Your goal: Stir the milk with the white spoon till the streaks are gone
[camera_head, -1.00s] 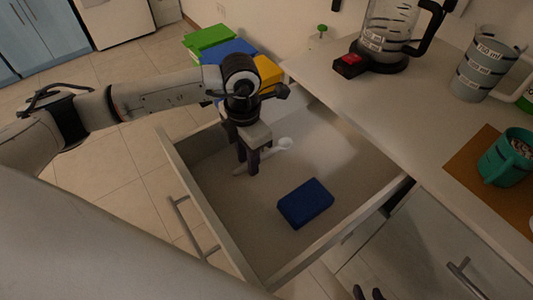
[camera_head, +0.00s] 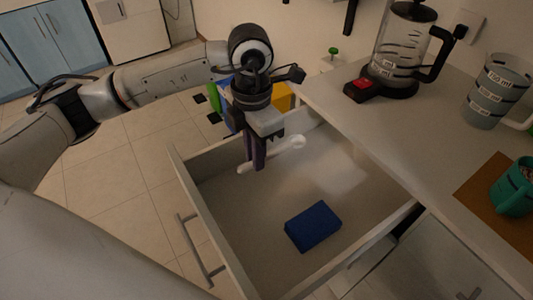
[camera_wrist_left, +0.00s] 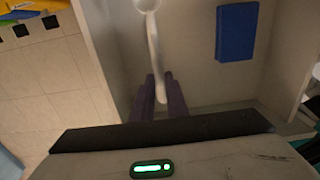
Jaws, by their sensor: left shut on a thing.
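The white spoon (camera_head: 282,149) is in my left gripper (camera_head: 255,163), which is shut on its handle inside the open drawer. The spoon looks raised above the drawer floor, its bowl to the right of the fingers. In the left wrist view the spoon (camera_wrist_left: 153,40) runs away from the fingertips (camera_wrist_left: 158,80), its bowl cut off by the top edge. A teal mug (camera_head: 508,194) stands on the counter at the right; a little of its dark-and-light contents shows, but I cannot tell if it is milk. My right gripper is not in view.
A blue box (camera_head: 313,227) lies in the open drawer (camera_head: 230,215). On the counter are a coffee press (camera_head: 398,50) on a dark base with a red part and a grey measuring jug (camera_head: 494,92). The teal mug stands on a brown mat (camera_head: 485,188). The counter's front middle is clear.

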